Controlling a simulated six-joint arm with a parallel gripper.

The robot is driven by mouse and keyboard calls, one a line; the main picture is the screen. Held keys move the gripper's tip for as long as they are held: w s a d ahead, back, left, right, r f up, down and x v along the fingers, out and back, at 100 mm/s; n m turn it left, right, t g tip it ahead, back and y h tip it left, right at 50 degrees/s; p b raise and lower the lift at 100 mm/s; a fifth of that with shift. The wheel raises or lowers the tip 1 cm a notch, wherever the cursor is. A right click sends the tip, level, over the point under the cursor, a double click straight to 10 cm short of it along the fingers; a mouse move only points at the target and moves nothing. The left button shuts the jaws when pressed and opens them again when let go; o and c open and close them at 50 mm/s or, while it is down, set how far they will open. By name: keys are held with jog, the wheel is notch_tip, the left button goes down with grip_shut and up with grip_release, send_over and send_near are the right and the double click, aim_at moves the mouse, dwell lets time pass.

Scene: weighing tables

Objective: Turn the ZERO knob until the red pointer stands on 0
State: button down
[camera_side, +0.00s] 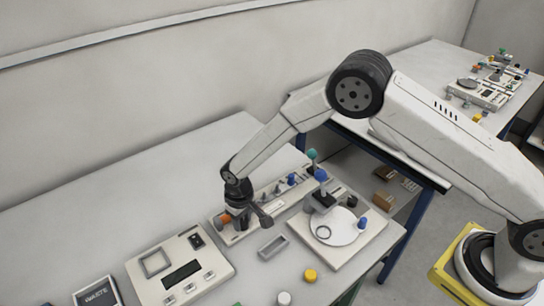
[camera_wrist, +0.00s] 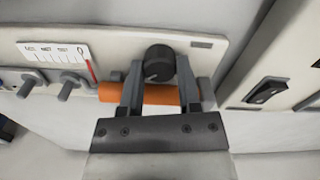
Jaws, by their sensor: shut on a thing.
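My gripper (camera_wrist: 158,68) has its two fingers on either side of a round black knob (camera_wrist: 158,63) with a pale mark on its face. The knob's label is not readable, and it is hidden in the side view. A white scale card (camera_wrist: 52,53) with several ticks and small figures is left of the knob in the wrist view. The red pointer (camera_wrist: 93,72) is by the card's right end, near the last figure; I cannot tell its exact reading. In the side view my gripper (camera_side: 243,222) is low over the narrow pale panel (camera_side: 266,199).
An orange cylinder (camera_wrist: 150,93) lies across behind my fingers. Grey levers (camera_wrist: 70,82) stick out left of it. A balance with a white round pan (camera_side: 335,230) stands to the right, and a scale with a dark display (camera_side: 182,273) to the left. A small grey tray (camera_side: 273,247) is nearby.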

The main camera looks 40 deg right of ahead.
jog(key=shift+n, duration=2.2)
jog(key=shift+c, duration=1.5)
grip_release()
jog(key=shift+m, duration=0.4)
